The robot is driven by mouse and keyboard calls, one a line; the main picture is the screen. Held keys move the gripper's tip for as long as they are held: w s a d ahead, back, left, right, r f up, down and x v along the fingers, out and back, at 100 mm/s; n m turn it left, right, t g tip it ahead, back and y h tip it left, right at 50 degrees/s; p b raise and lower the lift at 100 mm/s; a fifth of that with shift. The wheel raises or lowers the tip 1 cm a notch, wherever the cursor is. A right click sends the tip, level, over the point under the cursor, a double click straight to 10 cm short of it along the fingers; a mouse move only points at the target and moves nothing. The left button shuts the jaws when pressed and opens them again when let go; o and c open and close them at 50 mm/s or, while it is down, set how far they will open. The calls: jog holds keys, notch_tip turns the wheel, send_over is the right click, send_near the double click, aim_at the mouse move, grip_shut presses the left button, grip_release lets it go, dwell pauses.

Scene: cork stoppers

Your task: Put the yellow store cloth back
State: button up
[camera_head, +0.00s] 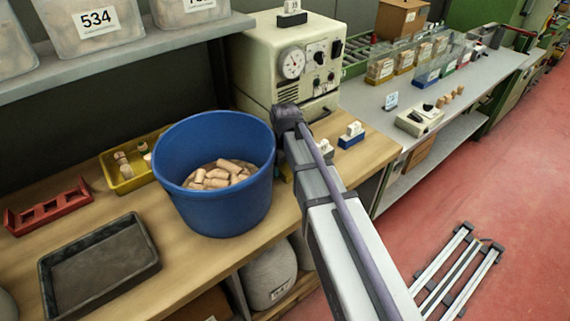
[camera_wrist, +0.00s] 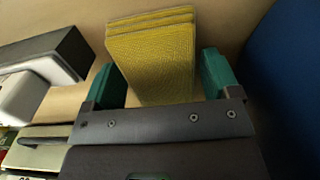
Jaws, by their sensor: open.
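The yellow store cloth (camera_wrist: 152,58) shows in the wrist view as a folded, layered yellow stack on the wooden bench. My gripper (camera_wrist: 162,80) is open, with one green finger on each side of the cloth. Gaps show between the fingers and the cloth, and I cannot tell how high the fingers are above the bench. The near end of the cloth is hidden behind my gripper body.
The blue bucket (camera_head: 213,211) of corks (camera_head: 218,174) stands close by; its wall (camera_wrist: 285,75) is right of my gripper. A testing machine (camera_head: 268,62) stands behind. A black tray (camera_head: 60,283) and yellow bin (camera_head: 130,180) are left.

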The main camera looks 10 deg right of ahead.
aim_at(285, 164)
notch_tip(285, 164, up, 12)
jog(key=p, duration=1.2)
jog(key=shift+r, duration=0.15)
